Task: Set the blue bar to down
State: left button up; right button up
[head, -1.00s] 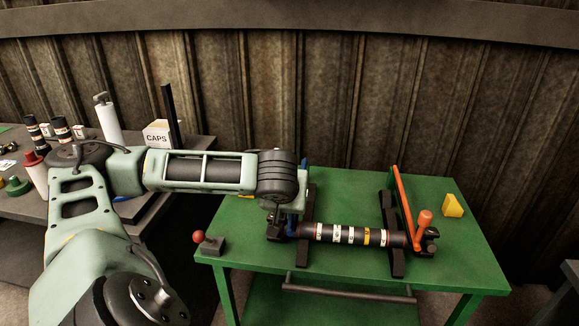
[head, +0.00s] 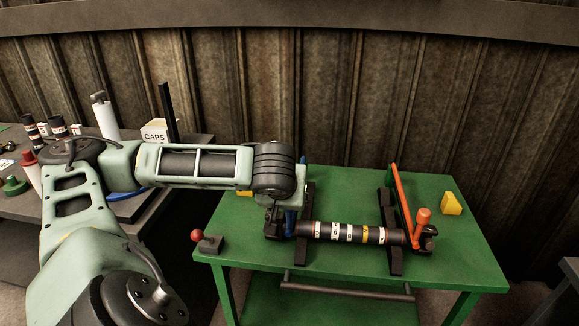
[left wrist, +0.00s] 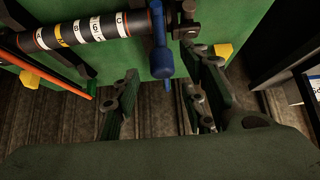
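The blue bar (head: 290,222) is at the left end of the lathe on the green table, partly hidden behind my left wrist in the head view. In the left wrist view the blue bar (left wrist: 162,62) shows its thick handle near the gap between my fingers. My left gripper (left wrist: 158,92) is open, with one finger on each side and the handle around fingertip level; I cannot tell whether they touch. The banded driveshaft (head: 347,233) lies across the lathe supports. My right gripper is not in view.
An orange bar (head: 403,205) stands at the lathe's right end. A yellow block (head: 451,204) sits at the table's right, and a red-knobbed lever (head: 207,242) at its front left. A grey table with a CAPS box (head: 155,131) is at the left. The corrugated wall (head: 350,90) stands behind.

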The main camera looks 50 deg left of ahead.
pick_arm(q)
jog(key=v, duration=1)
jog(key=shift+a, duration=0.1)
